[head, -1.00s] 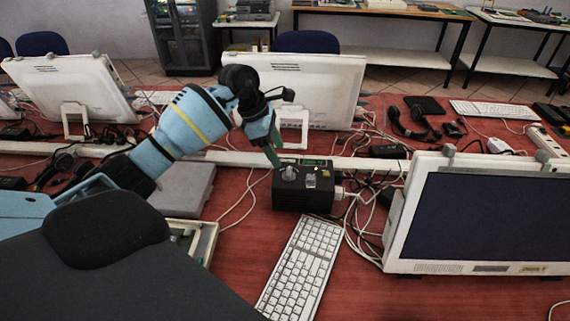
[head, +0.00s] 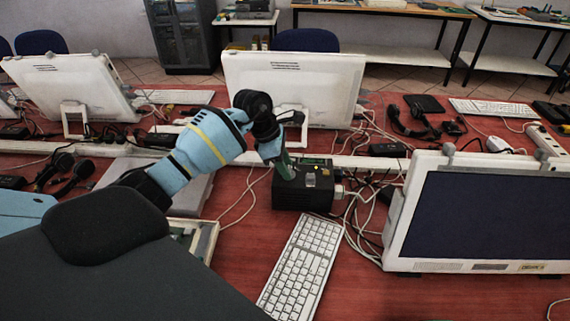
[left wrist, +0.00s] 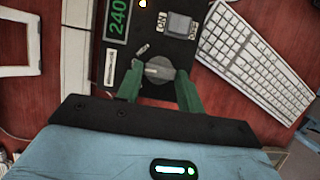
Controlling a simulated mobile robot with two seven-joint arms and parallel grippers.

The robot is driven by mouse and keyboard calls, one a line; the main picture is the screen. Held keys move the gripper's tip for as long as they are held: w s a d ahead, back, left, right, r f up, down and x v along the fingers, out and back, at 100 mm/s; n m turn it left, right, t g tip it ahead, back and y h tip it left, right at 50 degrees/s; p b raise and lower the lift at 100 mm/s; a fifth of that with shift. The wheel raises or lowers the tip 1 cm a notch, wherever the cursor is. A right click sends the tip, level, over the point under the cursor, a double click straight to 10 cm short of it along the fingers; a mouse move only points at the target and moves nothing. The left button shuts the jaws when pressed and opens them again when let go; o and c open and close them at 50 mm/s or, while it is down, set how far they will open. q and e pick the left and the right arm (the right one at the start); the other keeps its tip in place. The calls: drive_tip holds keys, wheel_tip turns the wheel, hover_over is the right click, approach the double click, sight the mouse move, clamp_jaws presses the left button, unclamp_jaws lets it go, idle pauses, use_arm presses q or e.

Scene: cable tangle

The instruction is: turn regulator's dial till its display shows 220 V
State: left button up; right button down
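The regulator (head: 305,196) is a black box on the red table behind the white keyboard. In the left wrist view the regulator (left wrist: 128,72) shows its green display (left wrist: 117,19) reading 240. Its round grey dial (left wrist: 158,72) lies between the two green fingers of my left gripper (left wrist: 160,88). The fingers stand apart at the dial's near side, and I cannot tell whether they touch it. A grey rocker switch (left wrist: 179,25) sits beside the dial. In the head view my left gripper (head: 285,170) comes down over the regulator's left side and hides the dial. My right gripper is not in view.
A white keyboard (head: 301,268) lies in front of the regulator. A monitor (head: 480,215) stands to the right, with loose white cables (head: 352,225) between it and the regulator. A white monitor (head: 295,85) stands behind. A grey box (head: 190,195) is at the left.

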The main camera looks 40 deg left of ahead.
use_arm(q)
drive_tip(key=c, duration=0.5)
drive_tip(key=shift+o, duration=0.2)
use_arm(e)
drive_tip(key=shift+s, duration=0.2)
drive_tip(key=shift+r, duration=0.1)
use_arm(q)
drive_tip(key=shift+r+n, duration=0.1)
drive_tip(key=shift+n, duration=0.2)
drive_tip(key=n+y+p, duration=0.1)
drive_tip(key=n, duration=0.1)
drive_tip(key=n+t+p, duration=0.1)
drive_tip(key=n, duration=0.1)
drive_tip(key=shift+s+d+r+n+t+y+p, duration=0.15)
drive_tip(key=shift+n+t+y+p, duration=0.15)
drive_tip(key=shift+n+y+p, duration=0.1)
drive_tip(key=shift+n+p, duration=0.4)
drive_tip(key=shift+n, duration=0.4)
drive_tip(key=shift+d+n+y, duration=0.1)
drive_tip(key=shift+n+y, duration=0.3)
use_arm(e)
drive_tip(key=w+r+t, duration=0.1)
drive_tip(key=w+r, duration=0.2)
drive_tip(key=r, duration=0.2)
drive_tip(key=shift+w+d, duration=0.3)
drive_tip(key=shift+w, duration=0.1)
use_arm(q)
drive_tip(key=shift+f, duration=0.2)
